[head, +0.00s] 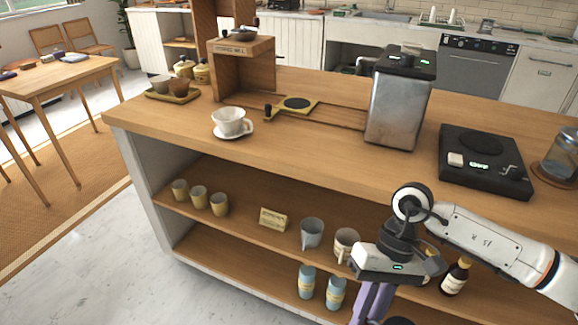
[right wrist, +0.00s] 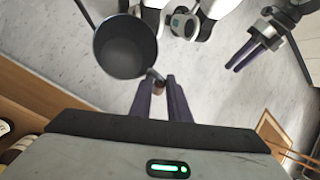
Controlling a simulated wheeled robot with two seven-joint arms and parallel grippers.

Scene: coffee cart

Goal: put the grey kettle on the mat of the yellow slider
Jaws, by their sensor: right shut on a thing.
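The grey kettle (right wrist: 125,50) shows in the right wrist view as a round open vessel with a dark inside. Its handle reaches between the purple fingers of my right gripper (right wrist: 158,88), which is shut on it. In the head view my right gripper (head: 372,302) points down in front of the cart's shelves. Only a dark bit of the kettle (head: 398,321) shows at the bottom edge.
A steel machine (head: 398,105) stands right of the slider, with a black scale (head: 485,160) further right. A white cup (head: 230,122) on a saucer stands front left of the slider. A wooden stand (head: 243,70) is behind left. Shelves hold cups and bottles.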

